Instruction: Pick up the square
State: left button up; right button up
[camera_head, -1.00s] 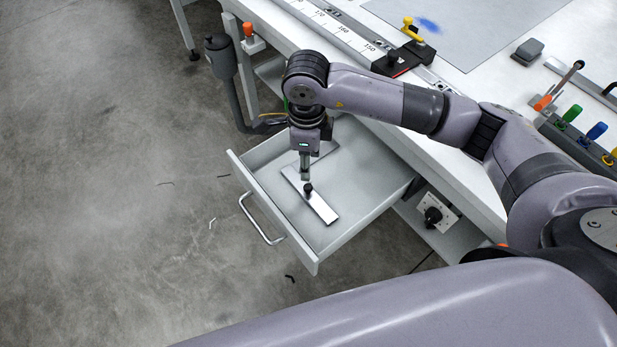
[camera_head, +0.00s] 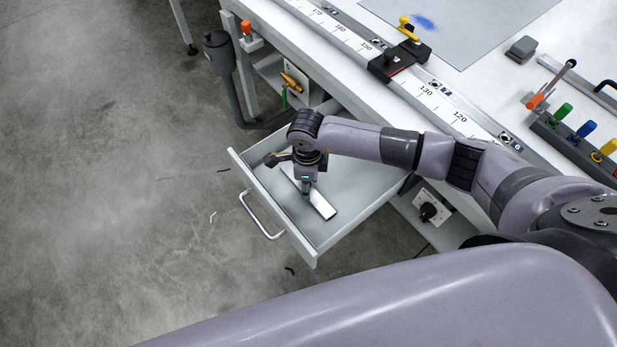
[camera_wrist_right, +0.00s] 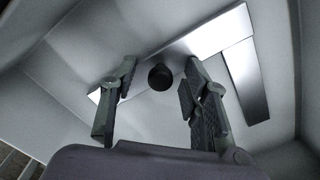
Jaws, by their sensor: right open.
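The square is a flat, shiny metal L (camera_head: 323,207) lying in the open drawer. In the right wrist view its long leg (camera_wrist_right: 215,37) runs diagonally, and its other leg (camera_wrist_right: 246,80) lies at the right. A round black knob (camera_wrist_right: 160,76) stands on the long leg. My right gripper (camera_head: 306,196) points down over the square in the head view, where it hides the knob. In the right wrist view my right gripper (camera_wrist_right: 158,80) is open, with one finger on each side of the knob and gaps between. My left gripper is not in view.
The grey drawer (camera_head: 350,228) is pulled out under the white worktable, with its handle (camera_head: 262,222) towards the floor. A ruler rail (camera_head: 440,100) with a black stop runs along the table edge. Colored-handled tools (camera_head: 588,128) stand at the right.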

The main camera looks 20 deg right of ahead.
jog(key=shift+c, duration=0.6)
grip_shut()
